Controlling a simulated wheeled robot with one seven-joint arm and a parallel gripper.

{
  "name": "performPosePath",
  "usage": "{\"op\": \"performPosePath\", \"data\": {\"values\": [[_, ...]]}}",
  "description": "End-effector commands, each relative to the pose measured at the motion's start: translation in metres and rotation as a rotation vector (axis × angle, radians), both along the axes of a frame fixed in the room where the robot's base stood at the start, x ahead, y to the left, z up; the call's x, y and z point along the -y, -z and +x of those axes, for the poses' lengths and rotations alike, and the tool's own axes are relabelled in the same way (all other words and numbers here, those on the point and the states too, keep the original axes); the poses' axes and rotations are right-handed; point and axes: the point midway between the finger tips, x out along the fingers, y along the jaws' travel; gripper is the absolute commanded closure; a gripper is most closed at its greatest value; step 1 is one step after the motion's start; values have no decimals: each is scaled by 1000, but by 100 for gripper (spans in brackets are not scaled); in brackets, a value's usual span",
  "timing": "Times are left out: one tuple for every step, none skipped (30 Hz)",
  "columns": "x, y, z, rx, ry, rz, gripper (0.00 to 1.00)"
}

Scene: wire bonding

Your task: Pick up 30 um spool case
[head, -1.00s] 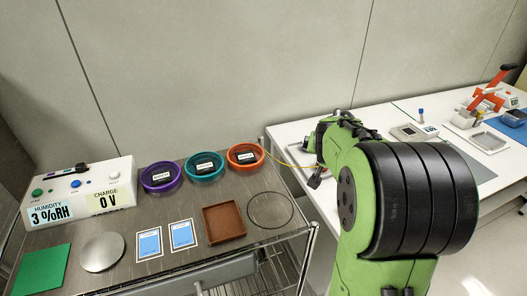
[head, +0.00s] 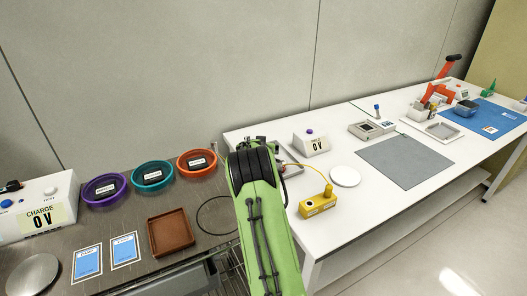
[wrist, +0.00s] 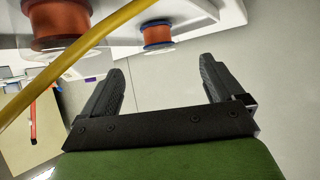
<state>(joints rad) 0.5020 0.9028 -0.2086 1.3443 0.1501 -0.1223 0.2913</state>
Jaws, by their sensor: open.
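My gripper (wrist: 162,70) is open and empty in the wrist view, its two dark fingers apart. In the head view my own green arm hides the gripper. Two spools of copper-coloured wire show in the wrist view beyond the fingers. One spool with dark red flanges (wrist: 58,22) is large at upper left, cut by the top edge. One spool with blue flanges (wrist: 157,35) is smaller, above the gap between the fingers. Clear case material seems to surround them. No size label is readable, so I cannot tell which is the 30 um spool case.
A yellow cable (wrist: 75,60) crosses the wrist view, partly over the dark red spool. In the head view, purple (head: 105,190), teal (head: 153,175) and orange (head: 196,164) rings and a brown tray (head: 171,236) are on the left bench. The white table holds a yellow box (head: 318,205) and grey mat (head: 404,163).

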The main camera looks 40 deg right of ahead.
Motion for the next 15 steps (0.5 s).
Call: {"op": "performPosePath", "data": {"values": [[6,5,4,0,1,-1,5],[8,6,6,1,1,-2,5],[10,8,8,0,1,0,5],[12,8,9,0,1,-1,5],[13,9,10,0,0,0,5],[16,11,12,0,0,-1,5],[18,14,14,0,0,-1,5],[22,16,16,-1,0,-1,5],[26,20,20,0,0,-1,5],[30,22,23,0,0,-2,5],[33,24,25,0,0,-1,5],[37,27,28,-1,0,-1,5],[39,28,31,0,0,-1,5],[42,30,32,-1,0,-1,5],[44,31,34,0,0,-2,5]]}}
